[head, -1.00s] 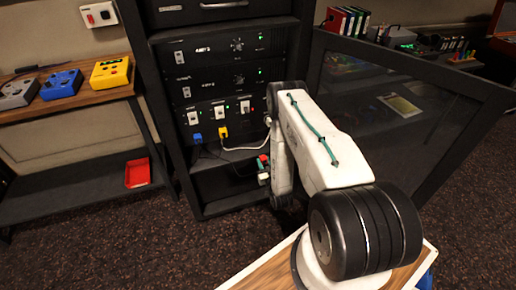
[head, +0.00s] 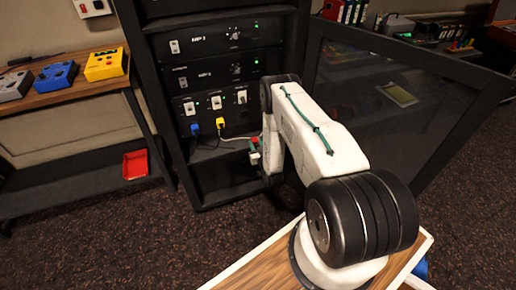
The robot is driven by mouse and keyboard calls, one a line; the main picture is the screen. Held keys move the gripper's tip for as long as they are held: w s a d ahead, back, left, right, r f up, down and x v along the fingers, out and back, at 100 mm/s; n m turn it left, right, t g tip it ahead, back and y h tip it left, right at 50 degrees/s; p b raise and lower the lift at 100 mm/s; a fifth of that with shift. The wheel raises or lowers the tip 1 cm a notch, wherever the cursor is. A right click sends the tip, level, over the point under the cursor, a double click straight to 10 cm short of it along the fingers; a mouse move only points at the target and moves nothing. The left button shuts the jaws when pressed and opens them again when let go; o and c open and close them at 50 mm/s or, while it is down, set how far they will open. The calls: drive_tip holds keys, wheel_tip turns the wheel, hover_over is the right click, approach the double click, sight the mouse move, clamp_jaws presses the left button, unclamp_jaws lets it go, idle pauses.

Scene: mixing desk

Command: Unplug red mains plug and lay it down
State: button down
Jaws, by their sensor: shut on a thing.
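A small red piece, which looks like the red mains plug (head: 255,139), shows just left of my arm, in front of the rack's lower part. My gripper (head: 254,152), small and partly hidden by my arm, is at the plug and shut on it. The plug's pins and its socket are hidden or too small to make out. A white cable (head: 238,138) runs from below the yellow plug towards the red plug; where it ends is hidden.
A blue plug (head: 195,128) and a yellow plug (head: 220,122) sit in the rack's lowest panel (head: 208,108). The rack's open glass door (head: 375,110) stands at right. A red tray (head: 136,164) lies on the lower shelf at left. Pedals stand on the shelf above.

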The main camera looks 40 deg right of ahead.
drive_tip(key=shift+f+x, duration=0.2)
drive_tip(key=shift+x, duration=0.85)
drive_tip(key=shift+f+x, duration=0.15)
drive_tip(key=shift+x, duration=0.9)
drive_tip(key=c, duration=1)
unclamp_jaws()
drive_tip(key=shift+o, duration=0.2)
